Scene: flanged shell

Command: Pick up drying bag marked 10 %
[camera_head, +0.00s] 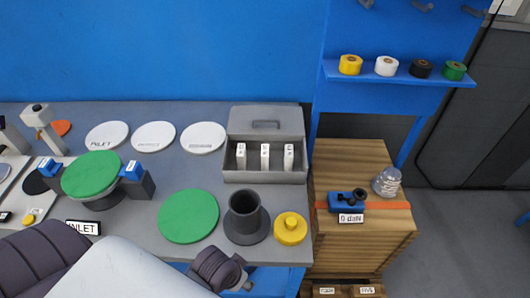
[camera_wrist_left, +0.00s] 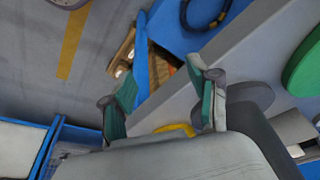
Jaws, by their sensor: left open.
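Three white drying bags stand upright in a grey box, at left (camera_head: 241,156), middle (camera_head: 265,157) and right (camera_head: 289,157). Each has a small dark mark near its top, too small to read, so I cannot tell which is 10 %. The grey box (camera_head: 265,178) has its lid raised at the back. My left arm comes in from the lower left of the head view, its wrist low near the table's front edge, well in front of the box. My left gripper (camera_wrist_left: 160,105) is open in the left wrist view, with nothing between its fingers. My right gripper is not in view.
White discs (camera_head: 203,138) lie left of the box. A wooden crate (camera_head: 345,160) stands to the right.

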